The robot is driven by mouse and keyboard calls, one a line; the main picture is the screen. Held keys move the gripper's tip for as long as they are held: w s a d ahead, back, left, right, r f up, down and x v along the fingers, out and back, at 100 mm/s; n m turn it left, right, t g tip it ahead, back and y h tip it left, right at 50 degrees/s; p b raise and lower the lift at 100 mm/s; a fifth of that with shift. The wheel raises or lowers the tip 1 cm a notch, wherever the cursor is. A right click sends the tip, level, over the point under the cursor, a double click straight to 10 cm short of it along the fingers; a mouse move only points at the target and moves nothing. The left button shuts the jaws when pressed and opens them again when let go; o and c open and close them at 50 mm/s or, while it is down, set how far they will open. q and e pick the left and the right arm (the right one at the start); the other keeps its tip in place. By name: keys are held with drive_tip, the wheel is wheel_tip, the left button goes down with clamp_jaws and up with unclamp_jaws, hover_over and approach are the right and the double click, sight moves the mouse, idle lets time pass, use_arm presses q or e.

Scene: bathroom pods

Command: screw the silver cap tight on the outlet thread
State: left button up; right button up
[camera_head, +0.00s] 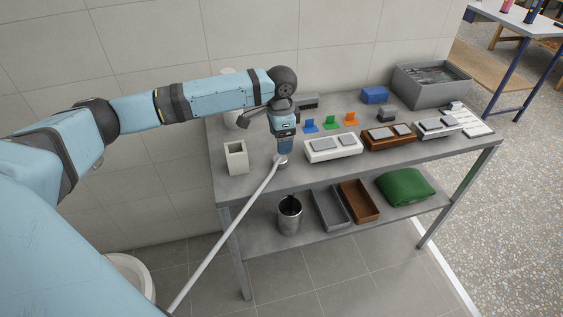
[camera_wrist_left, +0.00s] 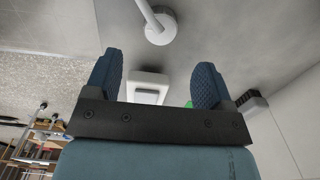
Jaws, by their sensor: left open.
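My left gripper (camera_head: 284,149) points down over the front left of the grey bench. In the left wrist view its two blue fingers (camera_wrist_left: 158,62) are apart with nothing between them. Just beyond the fingertips is a small round pale-grey piece (camera_wrist_left: 160,29), which joins the end of a long light rod. It also shows in the head view (camera_head: 281,161), right below the gripper and partly hidden by it. I cannot tell whether this piece is the silver cap, the outlet thread or both together. My right gripper is not in view.
A white square cup (camera_head: 236,158) stands left of the gripper, a white tray (camera_head: 332,148) right. Farther right are a brown tray (camera_head: 388,138) and a grey bin (camera_head: 432,86). The light rod (camera_head: 225,235) slants across the bench front. A metal can (camera_head: 289,219) stands on the lower shelf.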

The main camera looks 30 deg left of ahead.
sight(281, 158)
use_arm(q)
wheel_tip(281, 158, down, 8)
drive_tip(key=shift+r+b, duration=0.2)
drive_tip(key=shift+b, duration=0.25)
drive_tip(key=shift+c, duration=0.4)
drive_tip(key=c, duration=0.9)
